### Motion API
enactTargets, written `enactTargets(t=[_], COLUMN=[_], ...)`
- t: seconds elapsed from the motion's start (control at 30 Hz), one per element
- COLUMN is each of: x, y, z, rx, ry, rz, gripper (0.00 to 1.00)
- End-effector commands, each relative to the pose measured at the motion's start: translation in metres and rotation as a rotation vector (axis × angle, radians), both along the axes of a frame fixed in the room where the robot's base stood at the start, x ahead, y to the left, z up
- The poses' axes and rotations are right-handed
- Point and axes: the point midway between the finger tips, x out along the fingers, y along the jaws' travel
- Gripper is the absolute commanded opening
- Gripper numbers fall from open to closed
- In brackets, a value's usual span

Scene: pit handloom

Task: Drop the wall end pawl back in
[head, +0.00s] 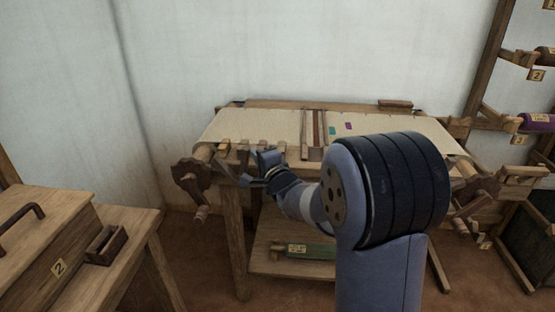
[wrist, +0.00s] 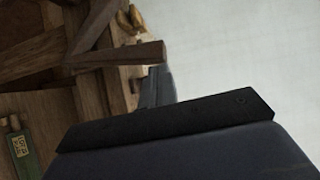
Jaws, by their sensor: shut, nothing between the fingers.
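The loom (head: 275,122) stands against the wall with cloth stretched across its top. At its left end is a dark wooden toothed wheel (head: 189,174) with a handle below it. A short wooden bar beside this wheel (head: 226,168) may be the pawl; I cannot tell whether it sits in the teeth. My gripper (head: 247,181) is at the loom's front left corner, a little right of the wheel. It is shut and empty. In the wrist view a wooden bar (wrist: 118,54) crosses in front of other timbers, close to a grey fingertip (wrist: 156,88). Contact is unclear.
A bench with a lidded box (head: 45,235) and small tray (head: 105,245) stands at the left. A green labelled roll (head: 310,251) lies on the loom's lower shelf. Racked rolls (head: 537,122) and another wheel-like mechanism (head: 480,190) are at the right. Floor between bench and loom is clear.

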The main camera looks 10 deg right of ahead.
Motion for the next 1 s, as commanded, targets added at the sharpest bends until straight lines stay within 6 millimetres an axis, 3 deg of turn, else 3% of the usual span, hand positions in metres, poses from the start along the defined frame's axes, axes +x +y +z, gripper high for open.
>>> enactTargets(t=[0.03, 0.37, 1.0], x=[0.002, 0.01, 0.013], y=[0.007, 0.031, 0.042], z=[0.009, 0.012, 0.012], rx=[-0.04, -0.261, -0.253], ry=[0.013, 0.085, 0.08], rz=[0.003, 0.001, 0.002], gripper=[0.0, 0.0, 0.0])
